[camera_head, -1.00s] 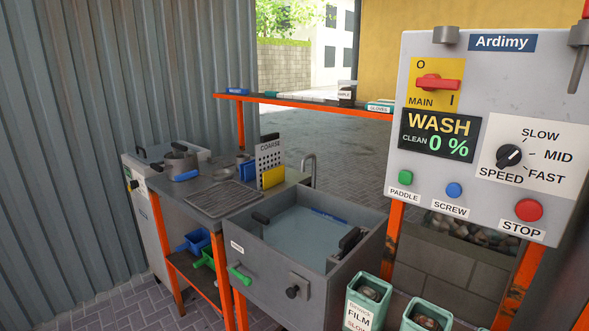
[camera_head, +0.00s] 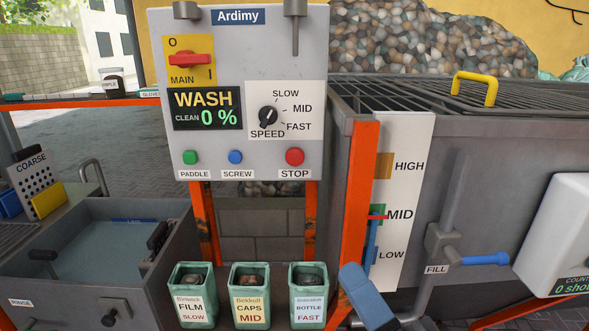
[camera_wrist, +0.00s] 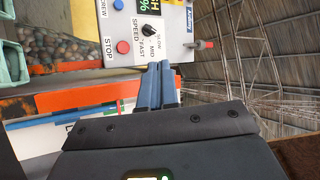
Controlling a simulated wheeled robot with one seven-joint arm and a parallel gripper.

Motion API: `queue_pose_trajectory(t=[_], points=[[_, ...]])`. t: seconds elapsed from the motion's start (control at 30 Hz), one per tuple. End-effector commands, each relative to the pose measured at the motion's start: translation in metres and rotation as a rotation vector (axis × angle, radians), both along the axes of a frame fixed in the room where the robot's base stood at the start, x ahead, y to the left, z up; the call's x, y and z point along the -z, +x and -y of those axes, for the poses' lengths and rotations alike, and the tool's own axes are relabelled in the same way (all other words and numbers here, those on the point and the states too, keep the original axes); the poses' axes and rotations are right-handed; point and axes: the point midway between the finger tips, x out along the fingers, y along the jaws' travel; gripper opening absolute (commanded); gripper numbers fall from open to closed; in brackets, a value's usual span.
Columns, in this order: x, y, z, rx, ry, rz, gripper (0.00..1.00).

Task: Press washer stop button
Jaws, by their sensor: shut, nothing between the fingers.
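The red stop button (camera_head: 295,156) sits at the lower right of the grey control panel (camera_head: 226,100), above its STOP label. The panel display reads WASH, CLEAN 0 %. The red stop button also shows in the wrist view (camera_wrist: 123,47), left of the black speed knob (camera_wrist: 149,31). My gripper (camera_wrist: 160,66) is shut and empty, its two blue fingers side by side. It appears in front of the panel's right side, and I see no contact with the button. A dull blue piece (camera_head: 367,293) shows low in the head view; I cannot tell whether it is my gripper.
A green paddle button (camera_head: 190,157) and a blue screw button (camera_head: 235,157) are left of stop. An orange post (camera_head: 358,200) and a level gauge (camera_head: 410,190) stand right of the panel. Several small bins (camera_head: 250,275) are below. A rinse basin (camera_head: 60,285) is left.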

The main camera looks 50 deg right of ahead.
Motion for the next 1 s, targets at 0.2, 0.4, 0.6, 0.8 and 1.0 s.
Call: queue_pose_trajectory(t=[0.2,0.4,0.6,0.8,1.0], points=[[-0.023,0.029,0.036,0.008,0.405,0.301,0.0],[-0.029,0.057,0.064,-0.005,0.783,0.544,0.0],[-0.027,0.093,0.078,-0.037,1.164,0.748,0.0],[-0.024,0.127,0.078,-0.068,1.465,0.868,0.0],[-0.022,0.144,0.074,-0.08,1.612,0.911,0.0]])
